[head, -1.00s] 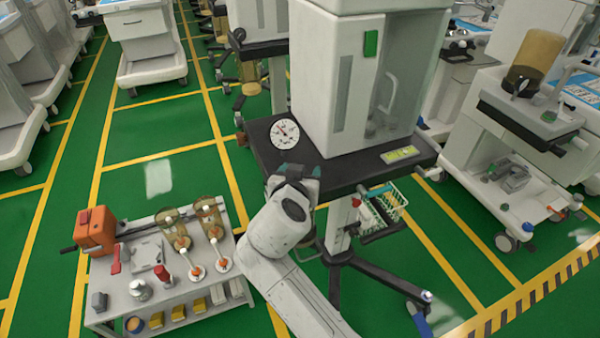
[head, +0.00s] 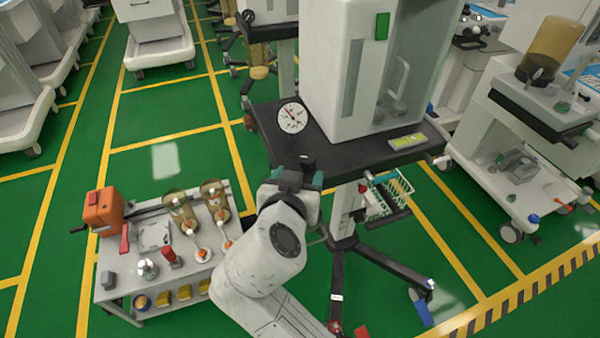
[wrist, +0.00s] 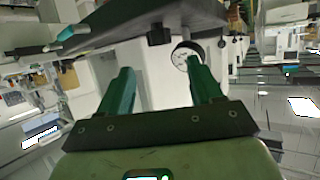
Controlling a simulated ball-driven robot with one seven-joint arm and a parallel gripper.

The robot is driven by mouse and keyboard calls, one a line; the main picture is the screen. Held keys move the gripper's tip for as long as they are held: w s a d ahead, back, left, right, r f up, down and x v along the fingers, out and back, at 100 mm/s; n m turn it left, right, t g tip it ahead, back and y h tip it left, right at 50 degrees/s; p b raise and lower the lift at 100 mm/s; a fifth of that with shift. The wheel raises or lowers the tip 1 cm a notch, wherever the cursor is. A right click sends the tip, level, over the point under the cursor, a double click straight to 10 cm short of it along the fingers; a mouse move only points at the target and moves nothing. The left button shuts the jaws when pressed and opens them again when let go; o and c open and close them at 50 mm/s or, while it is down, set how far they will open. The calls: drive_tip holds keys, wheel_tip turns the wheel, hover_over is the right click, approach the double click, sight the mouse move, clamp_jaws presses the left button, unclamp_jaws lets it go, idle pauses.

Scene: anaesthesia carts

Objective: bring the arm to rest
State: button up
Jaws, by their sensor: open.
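My gripper (head: 297,180) is in the middle of the head view, at the near edge of the cart's black shelf (head: 268,122). Its two green fingers are apart with nothing between them; they also show in the wrist view (wrist: 163,82). A round white dial gauge (head: 291,117) stands on the shelf beyond the gripper, and it shows past the right finger in the wrist view (wrist: 181,60). A small black knob (head: 307,161) at the shelf's front edge is close to the fingertips. I cannot tell whether they touch.
A white cabinet (head: 345,90) stands on the shelf. A low bench (head: 125,290) at the left holds an orange box (head: 104,210), amber cylinders (head: 180,208) and small parts. A wire basket (head: 390,195) hangs below the shelf. Another cart (head: 500,130) is at the right. Green floor is clear behind the bench.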

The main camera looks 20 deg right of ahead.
idle(0.4)
drive_tip(key=s+d+f+n+g+y+p, duration=0.25)
drive_tip(key=s+d+f+g, duration=0.35)
drive_tip(key=s+d+f, duration=0.6)
drive_tip(key=s+f+n+g+y+p, duration=0.1)
drive_tip(key=s+f+g+y, duration=0.1)
drive_tip(key=s, duration=0.7)
drive_tip(key=s+d+f+n+g+y+p, duration=0.1)
drive_tip(key=s+f+n+g+y, duration=0.1)
drive_tip(key=s, duration=0.7)
drive_tip(key=shift+f+p, duration=0.3)
drive_tip(key=shift+f, duration=0.3)
drive_tip(key=shift+w+d, duration=0.15)
